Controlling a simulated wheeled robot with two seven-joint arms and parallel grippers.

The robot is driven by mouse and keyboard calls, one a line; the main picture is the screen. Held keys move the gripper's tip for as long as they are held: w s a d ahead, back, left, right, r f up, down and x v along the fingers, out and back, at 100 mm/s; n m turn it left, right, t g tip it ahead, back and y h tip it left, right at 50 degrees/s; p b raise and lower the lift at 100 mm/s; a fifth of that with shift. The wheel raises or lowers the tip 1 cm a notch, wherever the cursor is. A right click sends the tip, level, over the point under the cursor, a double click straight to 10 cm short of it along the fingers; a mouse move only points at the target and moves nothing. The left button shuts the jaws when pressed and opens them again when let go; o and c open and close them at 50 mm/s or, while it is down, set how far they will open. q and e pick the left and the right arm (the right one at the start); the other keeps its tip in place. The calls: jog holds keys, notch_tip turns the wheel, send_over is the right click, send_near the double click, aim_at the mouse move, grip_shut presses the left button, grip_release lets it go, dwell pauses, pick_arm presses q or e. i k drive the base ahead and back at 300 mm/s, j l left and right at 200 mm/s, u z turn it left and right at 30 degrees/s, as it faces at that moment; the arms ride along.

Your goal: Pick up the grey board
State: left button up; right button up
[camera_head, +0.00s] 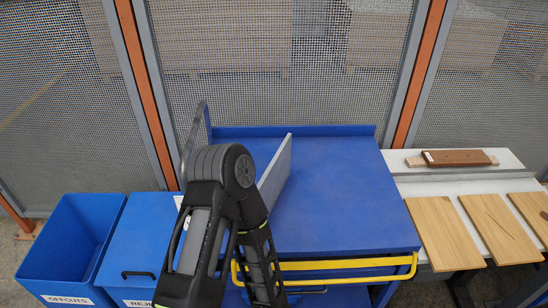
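The grey board (276,170) is a thin, light grey panel standing on its long edge, near the left part of the blue cart top (345,205). Its near end is hidden behind my arm, so I cannot tell whether anything touches it there. One dark arm of mine rises from the bottom left of centre and bends at a joint just left of the board. No gripper fingers show. My other arm does not show.
Two blue bins, one labelled OFFCUTS (70,290), stand at the left. The cart has a yellow handle (345,265) in front. At the right, a light bench (420,189) holds several wooden boards and a brown block (456,157). Mesh fencing closes the back.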

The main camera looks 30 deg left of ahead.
aim_at(272, 184)
jog(key=i+j+u, duration=0.1)
jog(key=u, duration=0.9)
